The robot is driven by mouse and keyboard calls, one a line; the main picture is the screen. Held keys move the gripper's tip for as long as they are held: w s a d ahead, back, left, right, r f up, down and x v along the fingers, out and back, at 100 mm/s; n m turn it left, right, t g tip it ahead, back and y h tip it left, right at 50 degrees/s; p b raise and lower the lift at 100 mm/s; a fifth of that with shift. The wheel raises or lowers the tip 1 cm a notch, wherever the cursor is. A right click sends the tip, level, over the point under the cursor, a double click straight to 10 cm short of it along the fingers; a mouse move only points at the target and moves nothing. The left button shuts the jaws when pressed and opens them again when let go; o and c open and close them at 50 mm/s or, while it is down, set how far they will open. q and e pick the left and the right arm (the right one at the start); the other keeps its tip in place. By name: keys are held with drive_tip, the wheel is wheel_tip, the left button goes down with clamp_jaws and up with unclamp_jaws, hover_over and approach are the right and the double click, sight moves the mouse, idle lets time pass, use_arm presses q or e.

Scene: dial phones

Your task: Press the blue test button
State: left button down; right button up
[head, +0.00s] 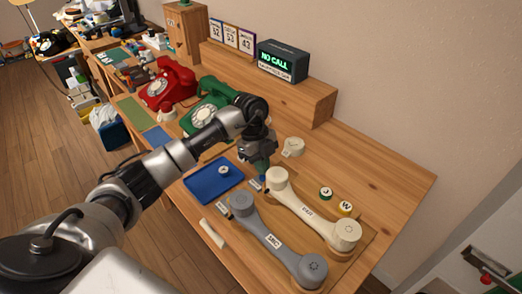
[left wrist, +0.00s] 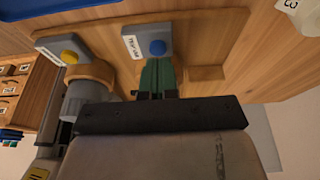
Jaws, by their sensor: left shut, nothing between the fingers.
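The blue test button (left wrist: 158,47) is a round blue cap on a grey labelled block (left wrist: 133,42) in the left wrist view. My left gripper (left wrist: 158,62) is shut and empty, its green fingers together with their tips right at the button's edge. I cannot tell whether they touch it. In the head view my left gripper (head: 262,174) points down over the small labelled block (head: 256,185) beside the cream handset; the fingers hide the button there. My right gripper is not in view.
A yellow button (left wrist: 69,56) sits on a similar block. The cream handset (head: 310,210) and grey handset (head: 275,240) lie close by. A blue tray (head: 205,190) is to the left. Red (head: 168,85) and green (head: 205,105) phones and a NO CALL display (head: 280,60) stand behind.

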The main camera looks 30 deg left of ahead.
sight(263, 178)
use_arm(q)
drive_tip(key=shift+f, duration=0.45)
drive_tip(key=shift+f, duration=0.1)
drive_tip(key=shift+s+f, duration=0.15)
drive_tip(key=shift+f, duration=0.7)
